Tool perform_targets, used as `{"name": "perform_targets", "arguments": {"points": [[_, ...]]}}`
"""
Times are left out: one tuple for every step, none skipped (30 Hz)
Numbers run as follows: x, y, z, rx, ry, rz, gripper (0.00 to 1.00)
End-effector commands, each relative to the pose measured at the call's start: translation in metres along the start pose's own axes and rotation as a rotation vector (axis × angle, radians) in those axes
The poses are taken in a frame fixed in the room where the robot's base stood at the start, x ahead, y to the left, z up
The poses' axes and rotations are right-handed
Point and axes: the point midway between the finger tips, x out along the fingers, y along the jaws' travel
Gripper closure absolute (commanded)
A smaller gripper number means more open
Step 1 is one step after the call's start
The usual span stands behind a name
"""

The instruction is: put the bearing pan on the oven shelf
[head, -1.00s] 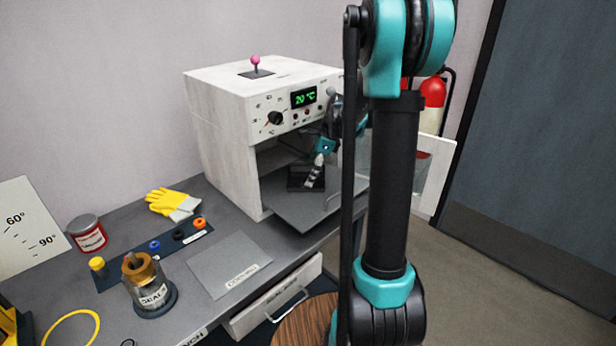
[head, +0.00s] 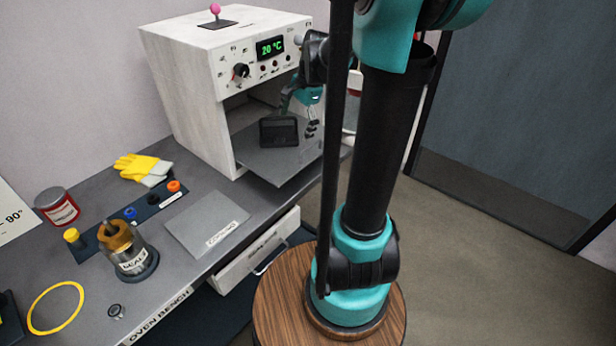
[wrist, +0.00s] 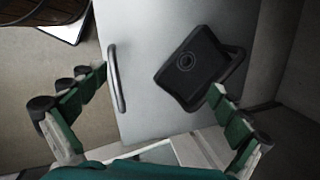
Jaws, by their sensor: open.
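The bearing pan (head: 279,131) is a dark, square, shallow pan. It rests on the grey plate (head: 268,165) jutting from the oven's opening, which looks like the oven shelf. In the wrist view the pan (wrist: 183,85) has a round ring in it and a loop handle at its right. My gripper (head: 310,125) is just right of the pan in the head view.
The white oven (head: 185,85) reads 20 °C. On the bench stand a jar (head: 130,258), a red can (head: 58,210), yellow gloves (head: 140,167) and a grey pad (head: 200,222). A bar handle (wrist: 117,80) lies left of the pan in the wrist view.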

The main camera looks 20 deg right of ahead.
Motion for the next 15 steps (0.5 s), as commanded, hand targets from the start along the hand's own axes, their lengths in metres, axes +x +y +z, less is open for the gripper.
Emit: {"name": "perform_targets", "arguments": {"points": [[0.011, 0.025, 0.011, -0.137, 0.037, -0.006, 0.0], [0.017, 0.038, 0.015, -0.227, 0.06, -0.008, 0.0], [0.024, 0.056, 0.02, -0.349, 0.092, -0.008, 0.0], [0.03, 0.069, 0.024, -0.44, 0.118, -0.007, 0.0], [0.036, 0.083, 0.027, -0.531, 0.142, -0.004, 0.0], [0.044, 0.1, 0.031, -0.649, 0.174, 0.002, 0.0], [0.049, 0.113, 0.033, -0.732, 0.198, 0.008, 0.0], [0.054, 0.124, 0.035, -0.81, 0.218, 0.015, 0.0], [0.059, 0.137, 0.038, -0.903, 0.244, 0.025, 0.0], [0.063, 0.146, 0.039, -0.965, 0.26, 0.033, 0.0], [0.066, 0.154, 0.04, -1.019, 0.276, 0.04, 0.0], [0.07, 0.163, 0.041, -1.082, 0.291, 0.049, 0.0], [0.072, 0.169, 0.042, -1.123, 0.303, 0.056, 0.0], [0.074, 0.173, 0.042, -1.156, 0.312, 0.061, 0.0], [0.076, 0.178, 0.043, -1.193, 0.322, 0.067, 0.0]]}}
